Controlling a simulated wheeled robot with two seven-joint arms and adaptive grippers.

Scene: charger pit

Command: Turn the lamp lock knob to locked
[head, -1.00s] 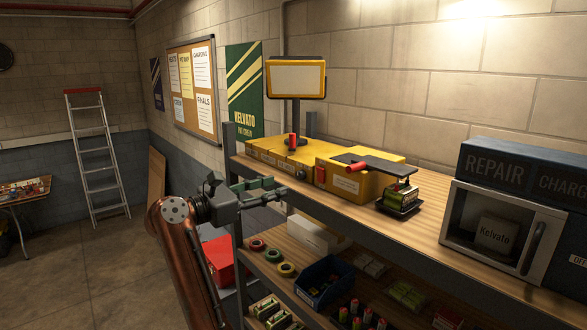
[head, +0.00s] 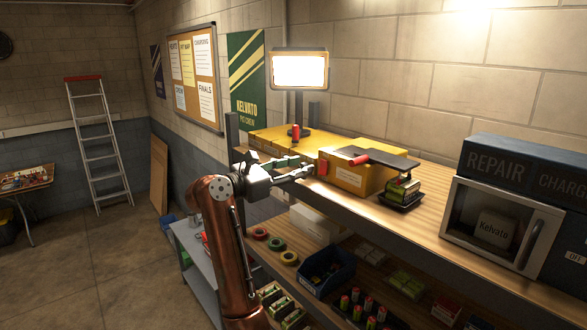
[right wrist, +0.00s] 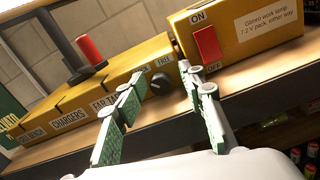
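The lock knob (right wrist: 160,83) is small, round and black, on the front of a yellow box. A FREE label (right wrist: 163,63) is just above it; a label to its left is partly hidden by a finger. The knob's pointer direction is too small to read. My right gripper (right wrist: 158,88) is open and empty, one green-padded finger on each side of the knob; I cannot tell whether they touch it. In the head view my right gripper (head: 296,168) is at the yellow box's front and hides the knob. The lamp (head: 299,69) is lit. My left gripper is not in view.
A red rocker switch (right wrist: 207,42) marked ON and OFF is on the work lamp box, close to the right finger. A microwave (head: 500,225) is at the right. A lower shelf holds a blue bin (head: 325,272).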

